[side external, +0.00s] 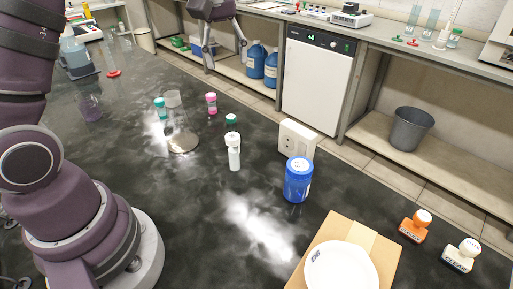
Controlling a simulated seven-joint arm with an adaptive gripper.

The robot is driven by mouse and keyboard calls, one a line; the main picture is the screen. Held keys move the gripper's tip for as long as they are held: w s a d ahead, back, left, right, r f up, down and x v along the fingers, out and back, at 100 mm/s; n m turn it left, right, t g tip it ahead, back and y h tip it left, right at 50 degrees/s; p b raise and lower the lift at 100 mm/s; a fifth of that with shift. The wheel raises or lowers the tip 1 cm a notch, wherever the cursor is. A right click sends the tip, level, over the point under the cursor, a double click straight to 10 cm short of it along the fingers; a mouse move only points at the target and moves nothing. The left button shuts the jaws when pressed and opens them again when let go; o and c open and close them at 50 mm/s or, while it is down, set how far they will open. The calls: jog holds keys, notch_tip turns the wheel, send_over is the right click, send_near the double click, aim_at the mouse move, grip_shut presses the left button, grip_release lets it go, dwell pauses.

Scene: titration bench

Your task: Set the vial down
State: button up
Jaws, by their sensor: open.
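My gripper (226,54) is at the top of the side external view, its fingers spread and nothing seen between them. Several small capped containers stand on the dark bench below it. One vial (211,104) has a pink cap and pink contents, another (160,108) is teal, and a third (231,120) has a dark green cap. A white bottle (234,157) stands upright in front of the green-capped one. I cannot tell which of these is the task's vial. All stand apart from the gripper.
A clear flask (181,136) stands on a round metal plate (186,149). A white box (296,139), a blue jar (298,180), a cardboard box (330,228) with a white dish (341,270), and two stamps (416,226) (461,255) are to the right. The front middle is clear.

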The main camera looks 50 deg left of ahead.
jog(key=s+d+m+t, duration=0.2)
jog(key=s+d+m, duration=0.1)
jog(key=s+m, duration=0.2)
jog(key=s+d+m+t, duration=0.1)
jog(key=s+d+m, duration=0.3)
jog(key=s, duration=0.6)
jog(key=shift+s+f+m+t, duration=0.25)
jog(key=shift+m+t, duration=0.15)
jog(key=shift+m, duration=0.6)
